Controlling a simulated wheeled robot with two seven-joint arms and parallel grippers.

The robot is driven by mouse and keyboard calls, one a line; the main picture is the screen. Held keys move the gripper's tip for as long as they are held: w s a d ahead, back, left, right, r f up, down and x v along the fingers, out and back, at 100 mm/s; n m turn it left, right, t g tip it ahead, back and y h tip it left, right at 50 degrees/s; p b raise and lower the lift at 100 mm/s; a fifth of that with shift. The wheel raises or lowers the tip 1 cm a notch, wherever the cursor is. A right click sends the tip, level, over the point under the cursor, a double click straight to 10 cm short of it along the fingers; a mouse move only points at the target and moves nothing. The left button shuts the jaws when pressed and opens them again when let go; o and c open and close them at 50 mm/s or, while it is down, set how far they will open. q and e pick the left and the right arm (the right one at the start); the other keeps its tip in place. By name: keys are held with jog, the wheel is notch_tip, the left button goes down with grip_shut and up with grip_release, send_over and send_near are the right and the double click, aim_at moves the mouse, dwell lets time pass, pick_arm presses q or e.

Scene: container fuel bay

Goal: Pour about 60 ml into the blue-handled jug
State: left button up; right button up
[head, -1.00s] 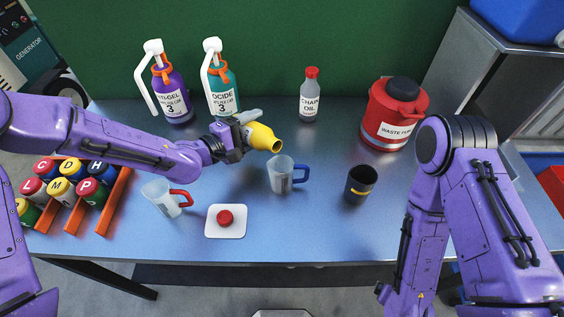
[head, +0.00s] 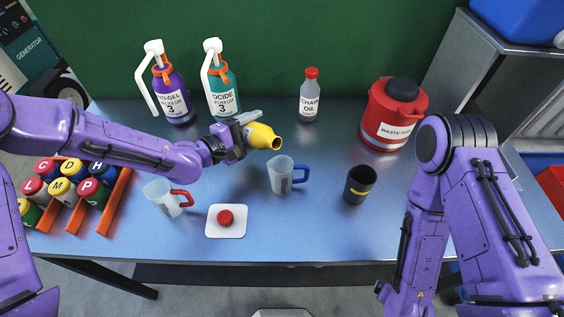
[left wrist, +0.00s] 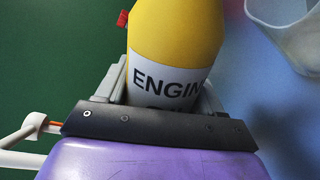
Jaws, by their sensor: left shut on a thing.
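My left gripper (head: 238,136) is shut on a yellow bottle (head: 262,137). The bottle is tilted on its side, its open mouth pointing right, above and behind the blue-handled jug (head: 281,175). In the left wrist view the bottle (left wrist: 175,40) has a white label reading "ENGIN", the rest hidden by the gripper. The blue-handled jug is clear, stands upright on the table, and shows part of its rim in the left wrist view (left wrist: 290,30). No stream of liquid shows.
A red-handled jug (head: 165,198) and a white pad with a red cap (head: 226,218) are at the front left. A black cup (head: 360,185) stands right of the blue-handled jug. A waste fuel can (head: 394,115), chain oil bottle (head: 310,97) and two pump bottles (head: 171,90) stand behind.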

aim_at(262, 129)
dwell(0.7)
pick_arm(q)
jog(key=shift+s+d+r+n+p, duration=0.15)
jog(key=shift+n+p, duration=0.15)
jog(key=shift+p, duration=0.25)
jog(key=n+p, duration=0.1)
jog(key=n, duration=0.1)
jog(key=s+d+r+n+h+p, duration=0.1)
jog(key=n+p, duration=0.1)
jog(key=shift+s+d+r, duration=0.15)
jog(key=shift+d, duration=0.05)
jog(key=shift+s+d+n+p, duration=0.15)
jog(key=shift+n+p, duration=0.15)
jog(key=shift+n, duration=0.3)
jog(key=n, duration=0.2)
jog(key=shift+n+h, duration=0.3)
jog(key=shift+h, duration=0.1)
jog(key=shift+f+n, duration=0.35)
jog(key=shift+n, duration=0.85)
jog(key=shift+r+n+h+p, duration=0.3)
jog(key=shift+r+n+p, duration=0.1)
jog(key=shift+r, duration=0.1)
jog(key=shift+d+r+n, duration=0.1)
jog(key=shift+r+n, duration=0.05)
jog(key=shift+n, duration=0.35)
